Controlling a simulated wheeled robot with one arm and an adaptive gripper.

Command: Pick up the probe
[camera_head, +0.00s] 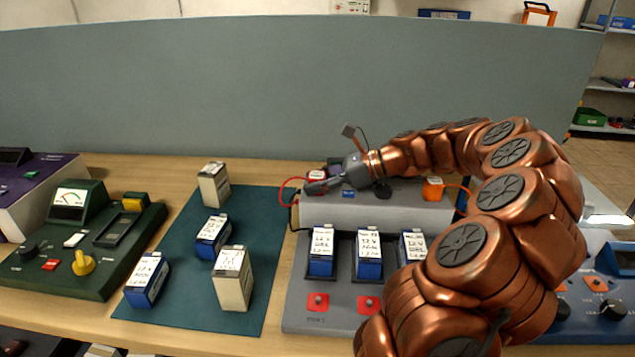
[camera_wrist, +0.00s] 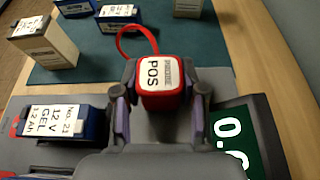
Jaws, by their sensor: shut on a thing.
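The red probe (camera_wrist: 165,100) is a small block with a white top label reading POS, and a red cable loops off its far side. My gripper (camera_wrist: 161,95) has a finger on each side of it and is shut on it. In the head view the probe (camera_head: 316,175) shows at the left end of the grey charger-like unit (camera_head: 395,215), with my gripper (camera_head: 322,183) at it. I cannot tell whether the probe touches the unit's top. An orange block (camera_head: 433,188) with an orange lead sits at the right on the same unit.
Several blue batteries stand in the unit's front bays, one (camera_head: 321,252) nearest my gripper. Blue and cream batteries stand on the teal mat (camera_head: 180,290) to the left. A green meter box (camera_head: 85,245) stands farther left. A grey panel (camera_head: 250,90) rises behind the bench.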

